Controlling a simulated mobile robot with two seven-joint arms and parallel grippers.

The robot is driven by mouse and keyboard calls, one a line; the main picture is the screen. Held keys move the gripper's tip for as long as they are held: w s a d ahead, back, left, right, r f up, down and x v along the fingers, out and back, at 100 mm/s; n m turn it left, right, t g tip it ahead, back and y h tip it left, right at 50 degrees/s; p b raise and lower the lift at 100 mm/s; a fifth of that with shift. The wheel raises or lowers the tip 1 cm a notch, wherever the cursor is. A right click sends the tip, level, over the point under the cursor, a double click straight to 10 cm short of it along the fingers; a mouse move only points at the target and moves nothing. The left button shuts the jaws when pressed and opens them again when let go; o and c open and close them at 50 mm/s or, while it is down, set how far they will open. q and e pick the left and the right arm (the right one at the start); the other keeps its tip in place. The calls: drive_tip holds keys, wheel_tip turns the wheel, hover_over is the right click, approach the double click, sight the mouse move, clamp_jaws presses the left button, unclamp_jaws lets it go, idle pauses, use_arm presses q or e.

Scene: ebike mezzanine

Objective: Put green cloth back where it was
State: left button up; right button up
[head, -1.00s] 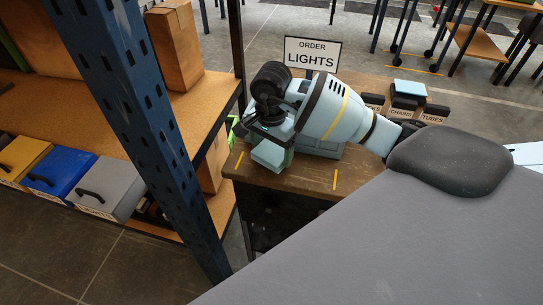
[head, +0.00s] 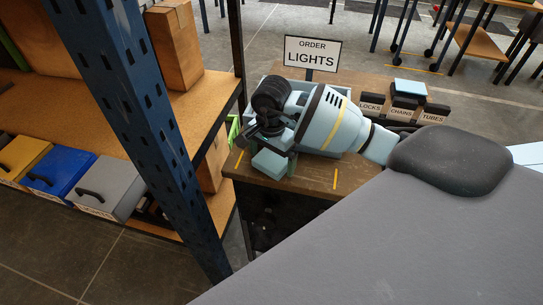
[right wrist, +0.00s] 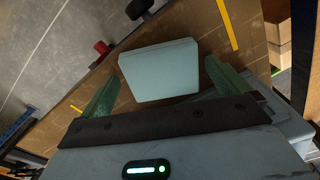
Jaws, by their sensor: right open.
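A pale grey-green, flat slab (right wrist: 160,70) lies on the brown table in the right wrist view. It looks like the folded green cloth, though I cannot be sure. My right gripper (right wrist: 162,72) is open, with one green finger on each side of the slab and a visible gap at both sides. In the head view my right gripper (head: 272,152) is over the table's left end, and its fingertips are hard to make out. My left gripper is not in view.
The wooden table (head: 305,178) carries a pale blue bin behind my arm, an ORDER LIGHTS sign (head: 312,53) and small labelled bins (head: 402,110). A blue rack post (head: 140,130) stands close on the left. A large grey surface (head: 400,240) fills the lower right.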

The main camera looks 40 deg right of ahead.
sight(271, 161)
wheel_tip(271, 161, up, 12)
drive_tip(key=shift+r, duration=0.15)
idle(0.4)
